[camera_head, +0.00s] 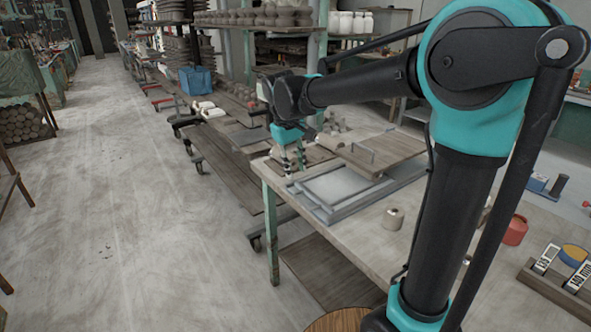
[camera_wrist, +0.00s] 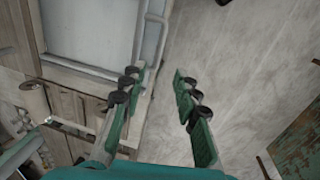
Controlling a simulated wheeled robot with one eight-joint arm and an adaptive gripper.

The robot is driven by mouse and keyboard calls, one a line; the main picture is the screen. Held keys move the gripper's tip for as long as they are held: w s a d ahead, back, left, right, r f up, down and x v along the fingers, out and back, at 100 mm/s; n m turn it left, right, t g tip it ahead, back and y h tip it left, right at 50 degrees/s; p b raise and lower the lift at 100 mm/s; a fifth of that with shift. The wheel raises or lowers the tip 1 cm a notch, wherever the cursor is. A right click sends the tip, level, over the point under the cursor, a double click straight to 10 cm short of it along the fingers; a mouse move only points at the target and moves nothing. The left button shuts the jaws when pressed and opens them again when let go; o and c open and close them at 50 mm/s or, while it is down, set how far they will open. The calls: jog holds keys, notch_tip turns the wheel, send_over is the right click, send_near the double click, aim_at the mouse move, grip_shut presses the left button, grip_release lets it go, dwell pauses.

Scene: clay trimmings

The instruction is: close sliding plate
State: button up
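The sliding plate looks to be a wooden board (camera_head: 385,150) with a small metal handle (camera_head: 363,151), lying over the far part of a shallow grey tray (camera_head: 318,205). The tray's near part is uncovered and shows a pale flat inside. The tray also fills the upper left of the wrist view (camera_wrist: 88,28). My gripper (camera_head: 293,172) is at the tray's left side, near the table edge, fingers pointing down. In the wrist view its two fingers (camera_wrist: 160,90) are apart with nothing between them. Whether the left finger touches the tray's rim, I cannot tell.
The tray stands on a wooden table (camera_head: 440,250). A small round pot (camera_head: 393,218) stands in front of it, and a red pot (camera_head: 515,230) is farther right. A low wheeled rack (camera_head: 225,165) is left of the table. The floor (camera_head: 120,210) at left is clear.

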jog(key=shift+a, duration=0.1)
jog(key=c, duration=0.4)
jog(key=shift+s+a+n, duration=0.15)
jog(key=shift+a+n, duration=0.1)
jog(key=shift+n, duration=0.55)
jog(key=shift+c, duration=1.4)
jog(key=a+n, duration=0.1)
jog(key=n, duration=0.3)
jog(key=s+a+n, duration=0.1)
jog(key=n, duration=0.2)
jog(key=a+f+n, duration=0.1)
jog(key=a+n, duration=0.1)
jog(key=n, duration=0.2)
jog(key=shift+s+n+t+h, duration=0.3)
jog(key=shift+s+h, duration=0.1)
grip_shut()
jog(key=w+d+f+n, duration=0.1)
jog(key=d+f+n, duration=0.1)
jog(key=f, duration=0.3)
jog(key=w+d+f+n, duration=0.2)
jog(key=f, duration=0.3)
jog(key=shift+w+f+n, duration=0.15)
jog(key=shift+f+n, duration=0.2)
jog(key=shift+n, duration=0.05)
